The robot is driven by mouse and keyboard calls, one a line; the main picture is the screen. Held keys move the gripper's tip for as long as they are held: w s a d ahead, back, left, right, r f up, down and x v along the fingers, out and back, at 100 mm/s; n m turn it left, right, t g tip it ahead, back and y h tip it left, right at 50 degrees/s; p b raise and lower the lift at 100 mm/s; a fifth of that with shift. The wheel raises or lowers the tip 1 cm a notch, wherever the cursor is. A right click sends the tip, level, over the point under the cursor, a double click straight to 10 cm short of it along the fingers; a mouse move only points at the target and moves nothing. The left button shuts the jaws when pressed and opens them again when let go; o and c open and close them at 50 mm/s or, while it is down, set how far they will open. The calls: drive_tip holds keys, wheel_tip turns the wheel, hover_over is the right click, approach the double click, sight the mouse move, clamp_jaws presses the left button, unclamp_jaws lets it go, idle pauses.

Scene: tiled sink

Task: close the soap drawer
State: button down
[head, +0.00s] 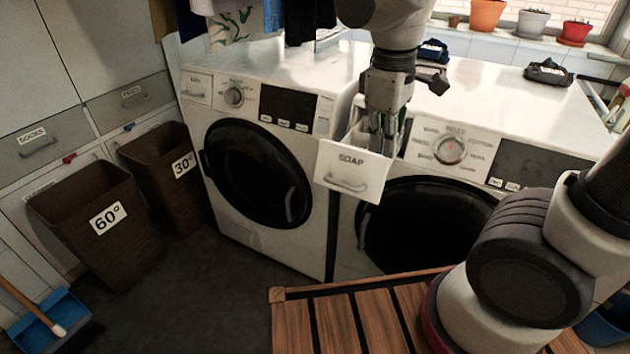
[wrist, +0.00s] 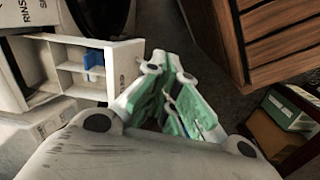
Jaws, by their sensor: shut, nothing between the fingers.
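The soap drawer (head: 352,172), with a white front marked SOAP and a handle, is pulled out of the right washing machine (head: 470,160). In the wrist view the open drawer (wrist: 72,66) shows its compartments and a blue insert (wrist: 93,62). My gripper (head: 384,138) points down at the right end of the drawer in the head view, its fingertips close to the top of the front panel. In the wrist view the green-padded fingers (wrist: 172,62) are together and empty, beside the drawer front. I cannot tell whether they touch the drawer.
A left washing machine (head: 258,150) stands beside it. A wooden slatted surface (head: 340,320) lies in front, below the right machine. Brown baskets marked 60° (head: 100,250) and 30° (head: 165,185) stand at the left. Dark floor (head: 215,300) is open between them.

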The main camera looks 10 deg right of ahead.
sight(351, 137)
drive_tip(key=w+a+f+n+t+h, duration=0.1)
drive_tip(key=w+a+f+n, duration=0.15)
drive_tip(key=a+n, duration=0.6)
drive_tip(key=w+a+f+n+h, duration=0.1)
drive_tip(key=a+f+n, duration=0.3)
drive_tip(key=a+n, duration=0.4)
drive_tip(key=w+d+f+m, duration=0.1)
drive_tip(key=w+d+f, duration=0.2)
drive_tip(key=f, duration=0.4)
drive_tip(key=shift+w+d+f, duration=0.35)
drive_tip(key=shift+w+d, duration=0.05)
drive_tip(key=shift+d, duration=0.35)
drive_tip(key=w+d, duration=0.4)
drive_tip(key=w, duration=0.2)
drive_tip(key=w+d, duration=0.4)
drive_tip(key=w, duration=0.2)
drive_tip(key=w+d, duration=0.5)
drive_tip(key=w, duration=0.1)
